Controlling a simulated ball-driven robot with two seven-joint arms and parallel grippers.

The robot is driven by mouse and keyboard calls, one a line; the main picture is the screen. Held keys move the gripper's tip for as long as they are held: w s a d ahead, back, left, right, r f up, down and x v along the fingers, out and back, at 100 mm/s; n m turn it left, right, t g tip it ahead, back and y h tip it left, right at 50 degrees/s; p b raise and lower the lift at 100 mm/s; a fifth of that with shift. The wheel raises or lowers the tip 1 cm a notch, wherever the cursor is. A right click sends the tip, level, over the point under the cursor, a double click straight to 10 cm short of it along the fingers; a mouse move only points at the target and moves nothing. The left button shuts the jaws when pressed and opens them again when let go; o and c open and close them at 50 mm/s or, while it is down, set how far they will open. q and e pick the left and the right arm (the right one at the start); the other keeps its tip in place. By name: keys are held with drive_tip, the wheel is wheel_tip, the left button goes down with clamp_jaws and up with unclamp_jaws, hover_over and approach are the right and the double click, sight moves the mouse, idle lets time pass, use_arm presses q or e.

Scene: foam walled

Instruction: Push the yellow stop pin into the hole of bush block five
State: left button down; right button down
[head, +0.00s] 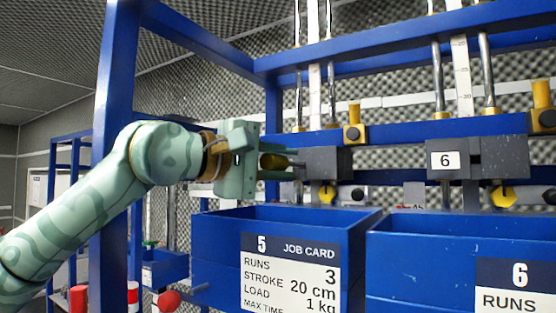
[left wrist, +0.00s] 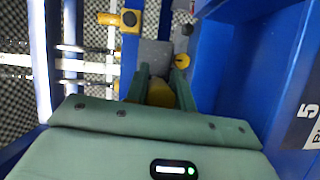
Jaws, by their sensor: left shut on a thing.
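My left gripper (head: 288,163) is shut on the yellow stop pin (head: 272,161), which lies level between its green fingers. The pin's grey front end points right at the left side of a dark grey block (head: 327,162) above the job card 5 bin. No number shows on this block, but it stands where bush block five would be. The pin's tip is at or very near the block; I cannot tell whether it is in the hole. In the left wrist view the yellow pin (left wrist: 161,94) sits between the fingers (left wrist: 160,88), with the grey block (left wrist: 155,52) straight ahead. My right gripper is out of view.
Blue bin 5 (head: 215,255) is below the gripper, and blue bin 6 (head: 420,222) is to its right. Block 6 (head: 480,160) is further right. Blue frame beams and steel rods stand behind and above. A blue post (head: 115,100) rises beside my arm.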

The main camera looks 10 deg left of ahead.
sight(286, 158)
use_arm(q)
drive_tip(key=shift+w+d+p, duration=0.35)
drive_tip(key=shift+w+p, duration=0.25)
drive_tip(key=shift+w, duration=0.25)
drive_tip(key=shift+w+d+r+p, duration=0.35)
drive_tip(key=shift+w+r+p, duration=0.15)
drive_tip(key=shift+p, duration=0.65)
drive_tip(key=c, duration=1.4)
unclamp_jaws()
drive_tip(key=o, duration=0.3)
drive_tip(key=shift+w+d+f, duration=0.15)
drive_tip(key=shift+w, duration=0.05)
drive_tip(key=shift+d+f, duration=0.1)
drive_tip(key=shift+d, duration=0.05)
drive_tip(key=shift+f, duration=0.15)
